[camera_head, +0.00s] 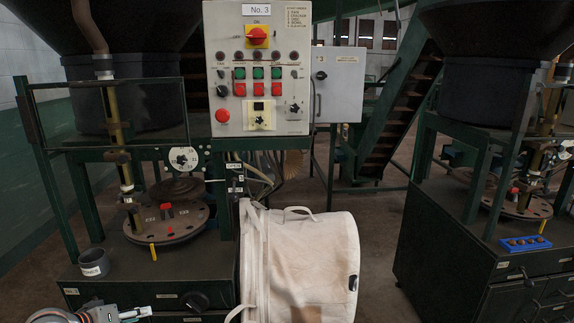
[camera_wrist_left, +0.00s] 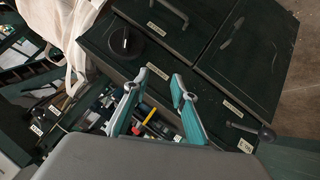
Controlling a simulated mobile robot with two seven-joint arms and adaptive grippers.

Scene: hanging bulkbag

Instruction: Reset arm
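My left gripper (camera_head: 136,314) is at the bottom left of the head view, low in front of the dark green machine cabinet. In the left wrist view its two teal fingers (camera_wrist_left: 161,80) stand apart with nothing held between them. Behind the fingers are dark cabinet fronts and an open drawer-like space with tools. The white bulk bag (camera_head: 305,258) hangs beside the cabinet, to the right of the left gripper and apart from it. Part of the bag shows at the upper left of the left wrist view (camera_wrist_left: 72,32). My right gripper is in neither view.
A control panel (camera_head: 257,70) with several buttons stands above the bag. A round plate (camera_head: 166,222) and a grey cup (camera_head: 94,263) are on the left machine. A second machine (camera_head: 465,245) with a blue tray (camera_head: 525,243) stands right. Floor shows between it and the bag.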

